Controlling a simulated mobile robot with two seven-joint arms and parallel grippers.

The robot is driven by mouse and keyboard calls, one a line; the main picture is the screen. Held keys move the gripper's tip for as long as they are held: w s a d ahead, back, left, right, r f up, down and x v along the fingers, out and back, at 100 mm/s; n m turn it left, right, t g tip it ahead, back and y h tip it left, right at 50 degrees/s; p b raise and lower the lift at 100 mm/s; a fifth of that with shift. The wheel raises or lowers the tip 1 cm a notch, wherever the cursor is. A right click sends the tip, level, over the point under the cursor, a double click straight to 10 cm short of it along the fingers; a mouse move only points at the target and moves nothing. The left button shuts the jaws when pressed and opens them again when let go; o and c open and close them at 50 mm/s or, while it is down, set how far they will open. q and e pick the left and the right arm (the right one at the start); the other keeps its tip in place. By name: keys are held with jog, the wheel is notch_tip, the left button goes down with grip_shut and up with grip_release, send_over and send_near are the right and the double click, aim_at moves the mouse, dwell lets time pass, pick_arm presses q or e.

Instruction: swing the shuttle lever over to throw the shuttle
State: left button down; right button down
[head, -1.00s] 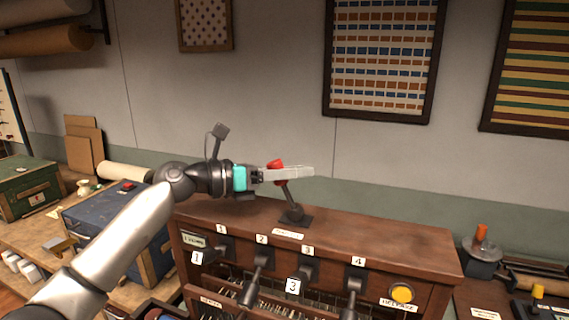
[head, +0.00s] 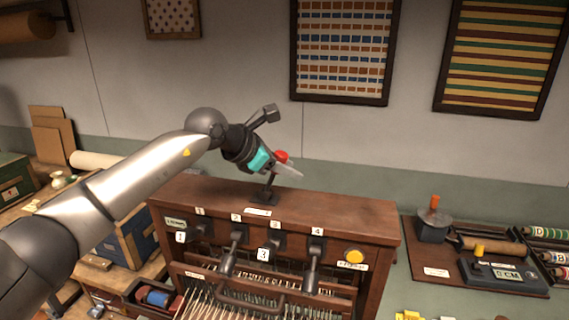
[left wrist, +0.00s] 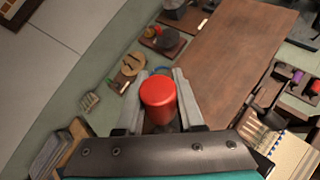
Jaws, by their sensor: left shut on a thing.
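The shuttle lever stands on top of the wooden loom cabinet (head: 340,212). It has a red knob (head: 281,156) and a grey shaft (head: 269,187) on a dark base plate (head: 263,198). In the head view the shaft leans slightly to the right. My left gripper (head: 285,168) is shut on the lever's red knob. In the left wrist view the red knob (left wrist: 158,98) sits between the two grey fingers and hides most of the shaft below it. My right gripper is not in view.
Numbered levers and a yellow button (head: 354,256) are on the cabinet's front. A blue box (head: 130,240) stands to its left. The cabinet top right of the lever is clear.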

pick_arm(q)
jog(key=shift+s+d+f+m+y, duration=0.15)
jog(key=shift+d+f+m+y, duration=0.3)
jog(key=shift+y, duration=0.25)
jog(key=c, duration=0.5)
grip_release()
jog(key=shift+d, duration=0.1)
jog(key=shift+s+a+r+b, duration=0.2)
jog(key=shift+a+r+b, duration=0.15)
jog(key=b+v, duration=0.3)
jog(key=v, duration=1.1)
jog(key=shift+r, duration=0.15)
